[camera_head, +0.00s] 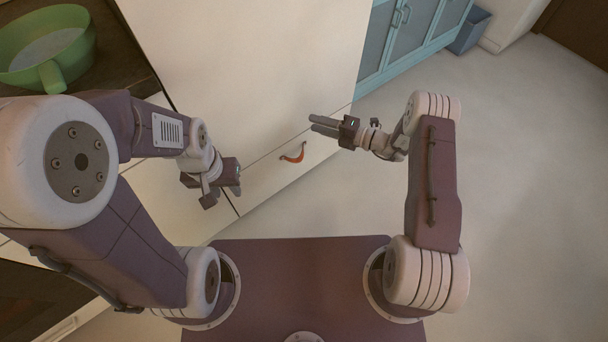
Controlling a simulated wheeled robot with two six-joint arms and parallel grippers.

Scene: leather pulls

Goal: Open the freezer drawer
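The freezer drawer (270,180) is the pale lower front of the tall white fridge-freezer. It looks shut, with a thin seam along its top. An orange-brown leather pull (293,154) hangs on its front as a curved strap. My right gripper (312,123) is to the right of the pull and higher in the picture, apart from it. Its two fingers point left with a narrow gap between them, and nothing shows in it. My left gripper (228,188) is left of the pull, near the drawer's left edge.
The upper door (260,70) of the fridge-freezer looks shut. A green bowl (52,75) stands on the dark counter at the upper left. Blue cabinets (400,45) and a blue-grey bin (470,32) are at the back right. The floor (530,190) at the right is clear.

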